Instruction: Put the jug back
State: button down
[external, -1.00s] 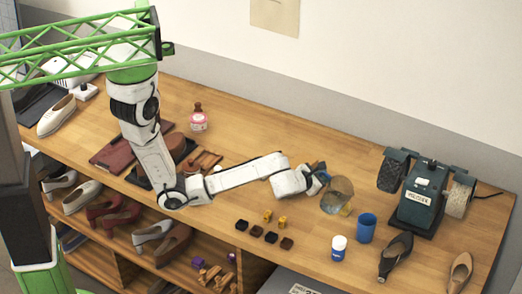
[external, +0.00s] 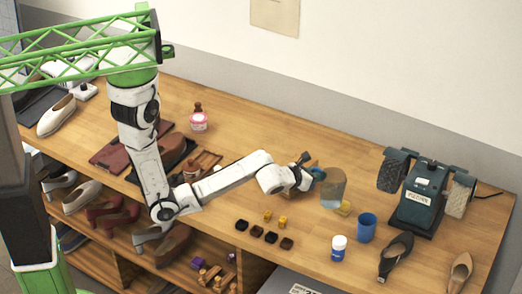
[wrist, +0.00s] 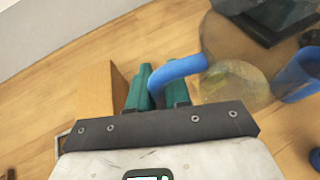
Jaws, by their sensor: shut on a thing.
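The jug (external: 332,188) is clear with a blue handle and stands about upright at the middle right of the workbench in the external view. My gripper (external: 316,174) is at its left side, at the handle. In the wrist view my gripper (wrist: 160,90) has its teal fingers shut on the blue handle (wrist: 182,70), and the jug's clear body (wrist: 235,75) is to the right. I cannot tell whether its base touches the bench; a yellow piece (external: 343,208) is beside or under its lower edge.
A blue cup (external: 366,228) and a white-and-blue bottle (external: 338,248) stand right of and in front of the jug. A green machine (external: 422,198) is further right. Small black and yellow blocks (external: 263,230) lie in front. A wooden block (wrist: 95,100) is left of my fingers.

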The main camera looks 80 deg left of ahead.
notch_tip(320, 180, up, 10)
jog(key=r, duration=0.1)
jog(key=s+a+n+g+y+b, duration=0.2)
jog(key=s+a+n+y+b, duration=0.15)
jog(key=a, duration=0.95)
jog(key=s+a+n+g+y+b, duration=0.2)
jog(key=s+a+n+g+y, duration=0.15)
jog(key=s+a, duration=0.7)
jog(key=s+a+n+g+b, duration=0.2)
jog(key=s+a+n+g, duration=0.4)
jog(key=s, duration=0.5)
jog(key=s+a+n+g+b, duration=0.2)
jog(key=s+a+g+b, duration=0.1)
jog(key=s+a, duration=0.65)
jog(key=shift+y, duration=0.3)
jog(key=shift+w+a+f, duration=1.25)
jog(key=shift+w+f, duration=0.3)
jog(key=shift+f, duration=1.45)
jog(key=shift+w+a+f, duration=1.2)
jog(key=shift+w+f, duration=0.4)
jog(key=shift+f, duration=1.35)
jog(key=shift+w+a+f, duration=1.25)
jog(key=shift+w+f, duration=0.3)
jog(key=shift+f, duration=1.45)
